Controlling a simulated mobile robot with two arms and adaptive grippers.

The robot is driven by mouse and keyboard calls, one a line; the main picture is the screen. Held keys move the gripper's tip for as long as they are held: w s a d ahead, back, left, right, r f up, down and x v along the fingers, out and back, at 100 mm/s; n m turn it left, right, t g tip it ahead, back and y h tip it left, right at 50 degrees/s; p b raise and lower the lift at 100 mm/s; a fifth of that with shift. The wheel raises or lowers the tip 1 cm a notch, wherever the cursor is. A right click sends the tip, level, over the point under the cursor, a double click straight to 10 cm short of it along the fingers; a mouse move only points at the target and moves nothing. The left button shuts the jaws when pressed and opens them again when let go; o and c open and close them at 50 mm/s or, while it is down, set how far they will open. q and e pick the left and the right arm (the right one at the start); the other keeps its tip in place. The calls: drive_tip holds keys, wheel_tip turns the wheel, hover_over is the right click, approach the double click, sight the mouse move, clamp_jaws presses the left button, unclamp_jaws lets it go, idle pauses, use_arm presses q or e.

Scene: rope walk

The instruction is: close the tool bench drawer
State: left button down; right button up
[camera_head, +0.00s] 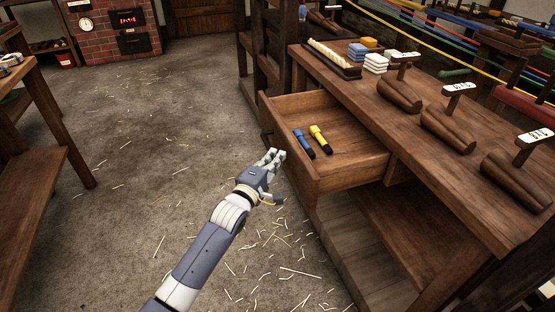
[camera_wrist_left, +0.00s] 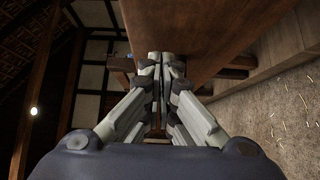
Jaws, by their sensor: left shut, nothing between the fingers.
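The tool bench drawer (camera_head: 348,172) stands pulled out from the wooden tool bench (camera_head: 440,115). A blue flashlight-like tool (camera_head: 304,143) and a yellow one (camera_head: 320,138) lie inside it. My left gripper (camera_head: 276,157) is shut and empty beside the drawer's front panel (camera_head: 287,150), on its outer side. In the left wrist view the shut fingertips (camera_wrist_left: 166,58) point at a brown wooden panel (camera_wrist_left: 190,25); I cannot tell if they touch it. The right gripper is not in view.
Several wooden tools with white labels (camera_head: 400,95) stand on the bench top, with folded cloth-like stacks (camera_head: 376,63) and a tray (camera_head: 332,58) behind. Another wooden table (camera_head: 30,150) is at the left. The floor (camera_head: 150,130) between is open, with scattered straw.

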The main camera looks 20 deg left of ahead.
use_arm(q)
drive_tip(key=shift+w+d, duration=0.2)
drive_tip(key=shift+d, duration=0.15)
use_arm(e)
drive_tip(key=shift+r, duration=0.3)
use_arm(q)
drive_tip(key=shift+d, duration=0.1)
